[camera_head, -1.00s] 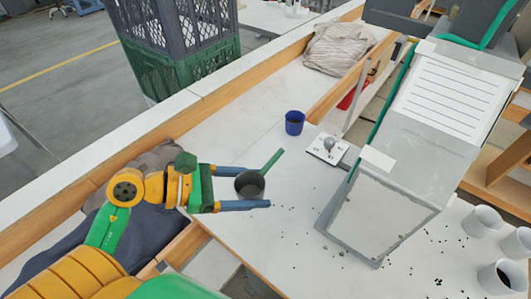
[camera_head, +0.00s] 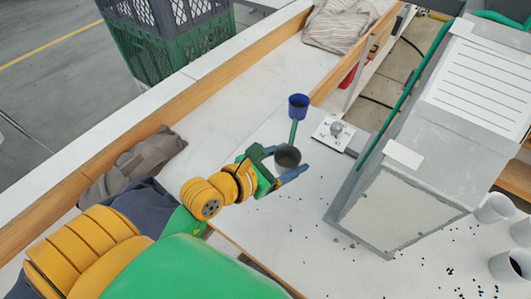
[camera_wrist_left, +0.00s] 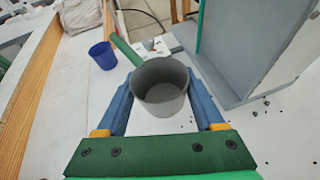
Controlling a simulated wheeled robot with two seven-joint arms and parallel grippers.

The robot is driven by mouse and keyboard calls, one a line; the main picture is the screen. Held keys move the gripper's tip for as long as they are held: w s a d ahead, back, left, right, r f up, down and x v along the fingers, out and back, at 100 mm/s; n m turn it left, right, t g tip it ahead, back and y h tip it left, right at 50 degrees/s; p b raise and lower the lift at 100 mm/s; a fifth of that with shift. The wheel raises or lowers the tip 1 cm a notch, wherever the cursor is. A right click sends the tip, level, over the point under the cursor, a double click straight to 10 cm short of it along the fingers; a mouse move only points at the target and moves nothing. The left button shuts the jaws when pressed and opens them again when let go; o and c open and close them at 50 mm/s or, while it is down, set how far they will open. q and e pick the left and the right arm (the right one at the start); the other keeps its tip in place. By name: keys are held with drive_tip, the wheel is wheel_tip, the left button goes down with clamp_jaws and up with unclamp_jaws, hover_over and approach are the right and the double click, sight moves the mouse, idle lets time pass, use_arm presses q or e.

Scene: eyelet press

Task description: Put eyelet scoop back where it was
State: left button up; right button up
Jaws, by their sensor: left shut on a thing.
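The eyelet scoop is a grey cup (camera_head: 287,157) with a long green handle (camera_head: 293,132). My left gripper (camera_head: 289,160) is shut on the cup, with one blue finger on each side. In the left wrist view the cup (camera_wrist_left: 160,92) sits upright between the fingers, and its inside looks empty. The handle (camera_wrist_left: 125,50) points away from the gripper, toward the upper left in that view. Its far end shows close beside a blue cup (camera_head: 298,107); I cannot tell whether they touch. My right gripper is not in view.
A small white plate with a grey knob (camera_head: 334,132) lies right of the scoop. The large grey press housing (camera_head: 395,215) stands further right. White cups (camera_head: 495,208) and scattered dark eyelets are at the lower right. A wooden rail (camera_head: 200,85) edges the white table.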

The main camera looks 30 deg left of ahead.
use_arm(q)
drive_tip(key=shift+w+a+f+b, duration=0.35)
drive_tip(key=shift+a+f+b, duration=0.05)
drive_tip(key=shift+f+b, duration=0.2)
drive_tip(key=shift+w+a+f+b, duration=0.35)
drive_tip(key=shift+f+b, duration=0.15)
drive_tip(key=shift+b, duration=0.1)
drive_tip(key=w+a+f, duration=0.2)
drive_tip(key=a+f, duration=0.1)
drive_tip(key=w+a+f, duration=0.2)
drive_tip(key=w+f, duration=0.1)
drive_tip(key=w+a+f+b, duration=0.1)
drive_tip(key=w+a+f, duration=0.1)
drive_tip(key=a+f, duration=0.1)
drive_tip(key=shift+w+a+f, duration=0.25)
drive_tip(key=shift+a+f, duration=0.1)
drive_tip(key=shift+f, duration=0.55)
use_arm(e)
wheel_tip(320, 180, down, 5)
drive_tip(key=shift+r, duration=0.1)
